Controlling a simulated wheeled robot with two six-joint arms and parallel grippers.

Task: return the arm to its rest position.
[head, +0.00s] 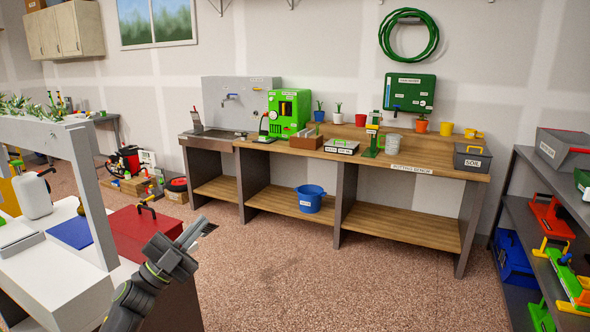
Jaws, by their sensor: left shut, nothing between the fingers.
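My left gripper (196,232) reaches up from the lower left of the head view. Its fingers are together, with nothing between them. It shows in front of the floor, just right of a red box (128,232) with a dark handle on top; my arm hides part of that box's right side. I cannot tell how far apart the gripper and the box are. My right arm and gripper are out of view.
A white bench (85,285) with a pale upright frame stands at the left. A wooden potting bench (400,178) runs along the back wall, with a blue bucket (309,199) on its lower shelf. Grey shelves (515,210) stand at right. The middle floor (310,275) is clear.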

